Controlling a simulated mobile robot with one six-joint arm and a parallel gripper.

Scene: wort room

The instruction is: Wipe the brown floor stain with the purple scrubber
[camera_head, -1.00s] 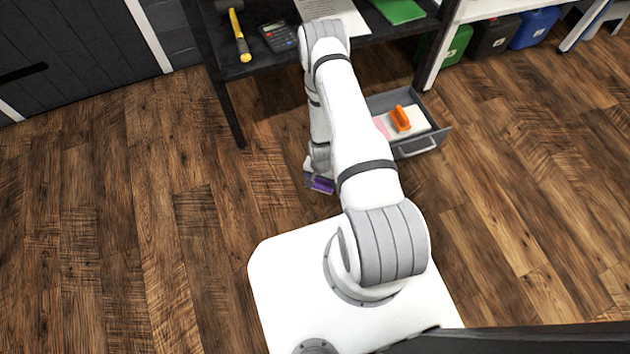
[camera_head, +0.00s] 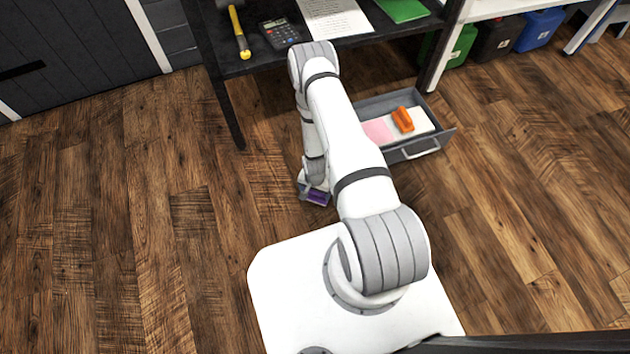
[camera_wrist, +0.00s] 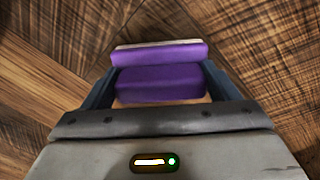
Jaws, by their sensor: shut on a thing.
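The purple scrubber (camera_wrist: 158,84) is held between the two fingers of my gripper (camera_wrist: 158,88) in the wrist view, with a pale strip along its far edge. My gripper is shut on it. In the head view the scrubber (camera_head: 317,197) shows as a small purple patch at the end of my arm, low over the wooden floor, left of the open drawer. I cannot tell whether it touches the floor. I cannot make out the brown stain against the brown planks in either view; my arm hides part of the floor.
An open grey drawer (camera_head: 448,134) holds an orange brush-like thing (camera_head: 403,119), a pink cloth (camera_head: 377,131) and a white item. A dark desk (camera_head: 240,66) with a hammer (camera_head: 239,34) and calculator (camera_head: 280,33) stands behind. The floor at left (camera_head: 100,230) is clear.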

